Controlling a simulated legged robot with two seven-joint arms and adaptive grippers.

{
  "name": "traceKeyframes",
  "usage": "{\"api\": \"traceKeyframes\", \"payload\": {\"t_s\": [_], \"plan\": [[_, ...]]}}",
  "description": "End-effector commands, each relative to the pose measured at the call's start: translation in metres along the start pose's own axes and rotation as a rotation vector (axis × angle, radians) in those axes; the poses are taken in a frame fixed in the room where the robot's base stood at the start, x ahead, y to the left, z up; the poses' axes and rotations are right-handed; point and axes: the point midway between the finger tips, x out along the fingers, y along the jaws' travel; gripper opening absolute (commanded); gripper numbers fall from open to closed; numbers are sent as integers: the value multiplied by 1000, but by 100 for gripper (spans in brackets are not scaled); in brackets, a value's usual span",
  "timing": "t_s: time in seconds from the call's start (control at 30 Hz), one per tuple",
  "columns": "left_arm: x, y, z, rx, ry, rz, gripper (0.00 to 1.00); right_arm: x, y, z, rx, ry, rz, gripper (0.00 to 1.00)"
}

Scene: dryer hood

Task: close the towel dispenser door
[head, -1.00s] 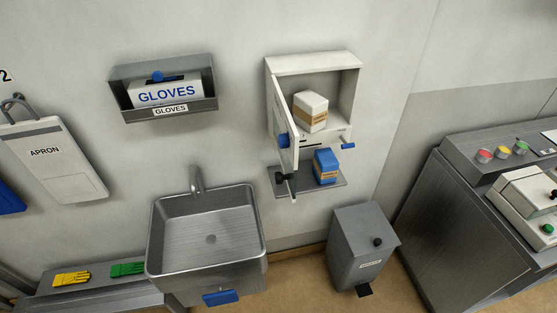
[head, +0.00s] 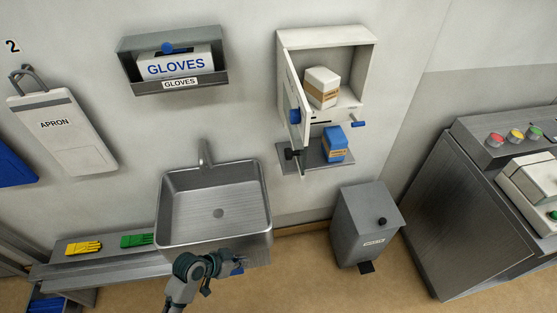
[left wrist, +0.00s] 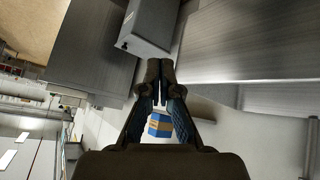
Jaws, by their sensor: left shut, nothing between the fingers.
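The towel dispenser (head: 335,36) is a white wall box with its front open. Its door (head: 291,85) hangs from the left side, swung out toward me and seen nearly edge-on, with a blue part (head: 295,116) on it. A white pack with a brown band (head: 322,88) stands inside. My left gripper (head: 228,262) is low in front of the sink, well below and left of the door, touching neither door nor box. In the left wrist view its fingers (left wrist: 158,75) are together and empty. My right gripper is not in view.
A shelf (head: 312,163) below the dispenser holds a blue pack (head: 334,144). The steel sink (head: 213,205) is left of it, and a grey bin (head: 368,230) stands below right. A glove box holder (head: 178,88) hangs left. The wall between holder and dispenser is clear.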

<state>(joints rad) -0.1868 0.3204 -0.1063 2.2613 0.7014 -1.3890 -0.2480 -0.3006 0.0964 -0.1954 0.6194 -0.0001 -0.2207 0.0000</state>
Motion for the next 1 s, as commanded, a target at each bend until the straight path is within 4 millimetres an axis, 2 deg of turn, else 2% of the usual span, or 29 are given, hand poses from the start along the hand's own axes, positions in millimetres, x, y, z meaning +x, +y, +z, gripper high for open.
{"api": "traceKeyframes", "payload": {"t_s": [0.03,0.17,0.2,0.27,0.3,0.4,0.5,0.6,0.7,0.87,1.0], "plan": [[-9,-5,-26,55,51,41,0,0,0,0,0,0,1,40],[-42,-9,-100,201,217,193,0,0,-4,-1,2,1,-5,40],[-57,-10,-127,245,279,242,0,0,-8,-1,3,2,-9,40],[-86,-11,-165,305,373,310,0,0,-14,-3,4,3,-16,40],[-107,-12,-190,338,436,351,0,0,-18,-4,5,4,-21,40],[-161,-13,-239,400,580,432,0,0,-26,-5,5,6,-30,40],[-206,-11,-273,438,686,486,0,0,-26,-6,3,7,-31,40],[-233,-9,-290,457,750,517,0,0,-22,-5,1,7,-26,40],[-242,-8,-297,461,776,530,0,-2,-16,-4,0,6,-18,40],[-235,1,-307,459,780,536,0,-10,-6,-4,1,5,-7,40],[-219,18,-323,458,781,536,0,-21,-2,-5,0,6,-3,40]]}}
